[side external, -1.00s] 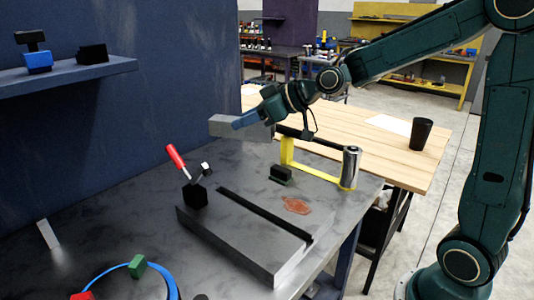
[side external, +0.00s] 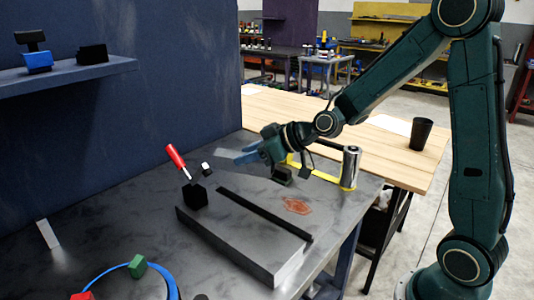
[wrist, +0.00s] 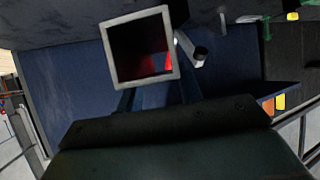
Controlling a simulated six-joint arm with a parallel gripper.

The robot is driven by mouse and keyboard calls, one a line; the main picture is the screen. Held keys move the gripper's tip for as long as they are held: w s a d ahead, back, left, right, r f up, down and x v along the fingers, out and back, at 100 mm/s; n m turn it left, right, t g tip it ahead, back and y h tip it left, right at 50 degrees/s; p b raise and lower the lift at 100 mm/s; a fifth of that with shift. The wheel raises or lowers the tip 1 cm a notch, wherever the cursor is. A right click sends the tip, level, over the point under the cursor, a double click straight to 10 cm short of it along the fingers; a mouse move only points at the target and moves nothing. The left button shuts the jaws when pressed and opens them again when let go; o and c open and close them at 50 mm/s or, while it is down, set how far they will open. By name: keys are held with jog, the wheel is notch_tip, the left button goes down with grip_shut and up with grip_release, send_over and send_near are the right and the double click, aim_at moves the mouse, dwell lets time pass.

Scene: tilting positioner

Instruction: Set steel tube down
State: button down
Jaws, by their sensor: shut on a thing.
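The steel tube (side external: 225,153) is a light grey square hollow section, held above the back part of the metal table (side external: 130,225) in the side view. My gripper (side external: 243,157) is shut on it, with its blue fingers pointing left. In the wrist view the tube's square open end (wrist: 148,81) faces the camera, with a dark, reddish inside. The fingers (wrist: 155,98) reach up to it from below. The fingers and the blur hide part of the tube in the side view.
A grey slab (side external: 240,240) with a black strip lies in front. A black block (side external: 194,196) and red-handled tool (side external: 175,155) stand left of the gripper. A yellow clamp (side external: 325,177) and shiny cylinder (side external: 350,168) stand right.

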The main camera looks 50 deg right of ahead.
notch_tip(320, 180, down, 6)
jog(key=shift+f, duration=0.2)
dwell(0.3)
jog(key=shift+f, duration=1.9)
jog(key=shift+f, duration=0.1)
jog(key=c, duration=0.9)
grip_release()
jog(key=shift+f, duration=0.1)
